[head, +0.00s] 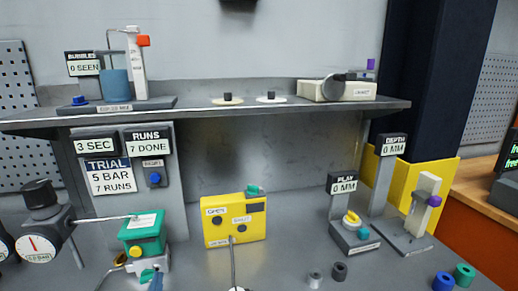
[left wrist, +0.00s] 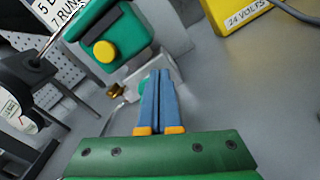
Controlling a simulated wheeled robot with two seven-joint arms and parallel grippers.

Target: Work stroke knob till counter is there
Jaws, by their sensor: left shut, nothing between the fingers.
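The valve actuator is a green box (head: 143,224) with a yellow knob (head: 146,247) on its front, above a pale valve body. A small teal knob (head: 148,276) shows low on that body; I cannot tell which knob is the stroke knob. The runs counter (head: 148,141) reads 7 DONE, and the trial card (head: 109,175) reads 5 BAR, 7 RUNS. My left gripper (head: 156,281) is shut and empty, its blue fingers just in front of the teal knob. In the left wrist view the fingers (left wrist: 158,75) partly hide the teal knob (left wrist: 145,88); contact is unclear.
A black-topped regulator (head: 40,192) with a gauge (head: 39,246) stands left of the actuator. A yellow meter box (head: 234,220) with a cable stands to its right. A shelf (head: 200,112) overhangs behind. Several small bushings lie front right.

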